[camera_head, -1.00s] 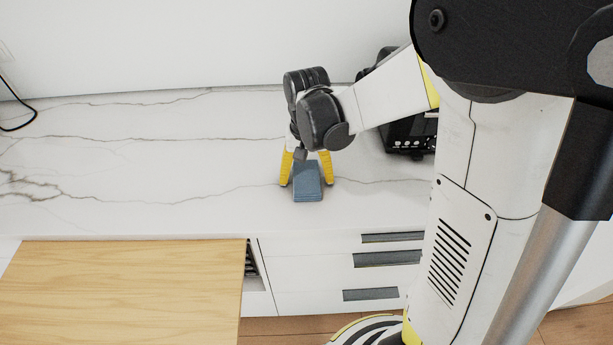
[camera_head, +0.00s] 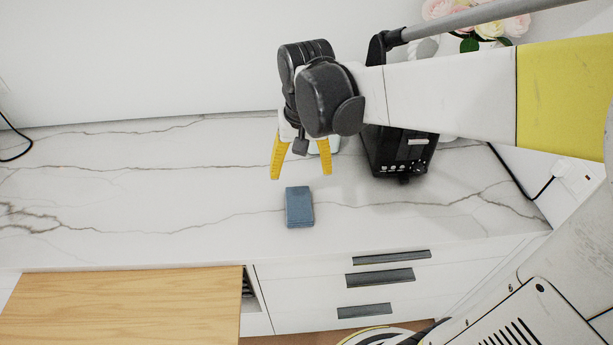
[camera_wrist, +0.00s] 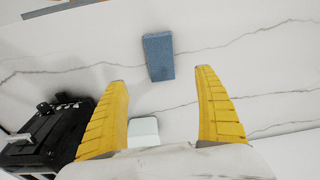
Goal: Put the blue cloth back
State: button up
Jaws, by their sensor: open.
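The blue cloth (camera_head: 299,207), a small folded block, lies on the white veined countertop (camera_head: 150,190) near its front edge. It also shows in the wrist view (camera_wrist: 158,57), beyond my fingertips and between their lines. My gripper (camera_head: 302,176) is open and empty above the counter, with its yellow fingers apart and pointing down. The cloth is apart from both fingers, which also show in the wrist view (camera_wrist: 160,75).
A black appliance (camera_head: 398,152) stands on the counter right of my gripper. A small pale object (camera_wrist: 143,132) is behind the fingers. Flowers (camera_head: 478,22) are at the back right. The counter's left side is clear.

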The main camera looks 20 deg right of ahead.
jog(key=s+r+n+t, duration=0.3)
jog(key=s+t, duration=0.2)
jog(key=s, duration=0.5)
jog(key=shift+s+t, duration=0.3)
jog(key=shift+t, duration=0.1)
